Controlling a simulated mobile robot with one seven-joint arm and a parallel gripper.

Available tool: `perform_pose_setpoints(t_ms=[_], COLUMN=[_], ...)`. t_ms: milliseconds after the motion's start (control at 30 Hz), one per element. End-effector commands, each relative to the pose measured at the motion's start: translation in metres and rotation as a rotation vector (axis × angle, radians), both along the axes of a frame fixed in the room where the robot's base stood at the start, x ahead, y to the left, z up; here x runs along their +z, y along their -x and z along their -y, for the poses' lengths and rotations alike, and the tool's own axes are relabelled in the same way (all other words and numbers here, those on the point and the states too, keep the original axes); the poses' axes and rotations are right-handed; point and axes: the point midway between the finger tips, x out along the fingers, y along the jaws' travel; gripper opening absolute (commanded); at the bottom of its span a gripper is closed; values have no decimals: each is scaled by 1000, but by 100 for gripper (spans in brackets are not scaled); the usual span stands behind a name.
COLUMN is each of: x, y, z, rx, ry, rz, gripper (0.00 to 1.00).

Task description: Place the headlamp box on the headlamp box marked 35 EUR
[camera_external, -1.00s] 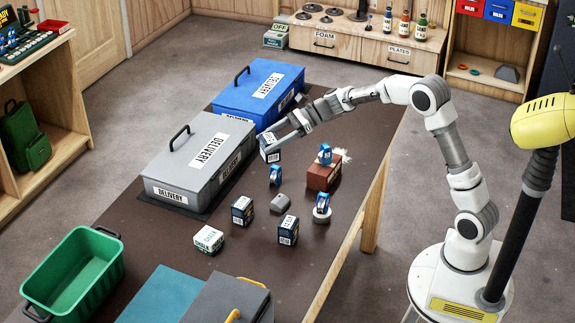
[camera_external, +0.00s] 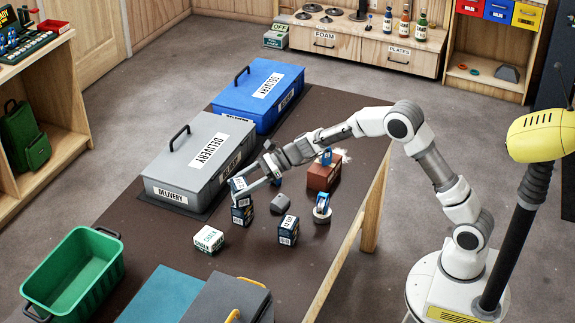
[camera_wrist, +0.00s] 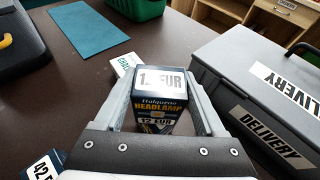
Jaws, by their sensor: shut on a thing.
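My gripper (camera_external: 248,181) is shut on a dark blue headlamp box (camera_external: 237,185). In the wrist view the held box (camera_wrist: 158,106) sits between both fingers, reads HEADLAMP and 12 EUR, and has a white price label on top. A box marked 42 EUR (camera_wrist: 42,167) shows at the lower left there.
Another dark box (camera_external: 288,230) stands to the right, a white chalk box (camera_external: 208,239) in front. A grey delivery case (camera_external: 180,172) is close on the left. A grey lump (camera_external: 280,203), a brown block (camera_external: 323,174) and a blue-topped roll (camera_external: 322,208) are near.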

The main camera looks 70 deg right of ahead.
Motion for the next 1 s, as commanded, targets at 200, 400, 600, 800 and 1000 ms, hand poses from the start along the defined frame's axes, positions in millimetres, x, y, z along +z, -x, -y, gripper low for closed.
perform_pose_setpoints(t_ms=[200,400,600,800,1000], x=[-1,-6,-5,-4,7], y=[0,0,0,0,11], z=[0,1,1,0,13], rx=[-1,-1,-1,-1,-3], ry=[0,0,0,0,2], rz=[2,2,2,2,2], gripper=[10,74,100,100,100])
